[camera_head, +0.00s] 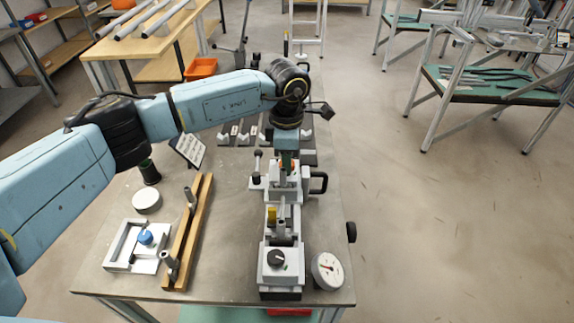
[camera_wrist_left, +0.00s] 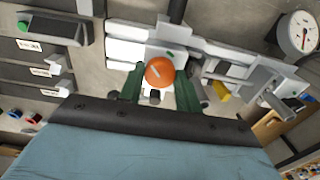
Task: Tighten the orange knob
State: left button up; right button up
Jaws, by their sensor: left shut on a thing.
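The orange knob (camera_wrist_left: 159,72) is round with a pale mark on its top and sits on a light grey block of the jig (camera_wrist_left: 128,50). In the head view the jig (camera_head: 281,255) runs along the table's right side, and the knob is mostly hidden under my gripper. My left gripper (camera_wrist_left: 158,84) has its green fingers on either side of the knob, shut on it. In the head view the left gripper (camera_head: 287,158) points down over the far part of the jig. My right gripper is in neither view.
A dial gauge (camera_head: 327,270) lies at the front right. Wooden rails (camera_head: 189,233), a blue-knobbed clamp (camera_head: 146,237) and a white disc (camera_head: 146,201) occupy the left. Bare table lies between them.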

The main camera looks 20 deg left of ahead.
pick_arm(q)
jog(key=m+b, duration=0.3)
jog(key=m, duration=0.2)
jog(key=shift+m+b, duration=0.3)
jog(key=shift+b, duration=0.05)
jog(key=m+b, duration=0.2)
jog(key=m, duration=0.2)
jog(key=m+b, duration=0.1)
jog(key=m, duration=0.1)
jog(key=shift+m, duration=0.4)
jog(key=shift+r, duration=0.1)
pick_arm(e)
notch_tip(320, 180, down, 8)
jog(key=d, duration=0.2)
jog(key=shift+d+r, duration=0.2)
pick_arm(q)
jog(key=shift+m, duration=0.4)
jog(key=o, duration=1)
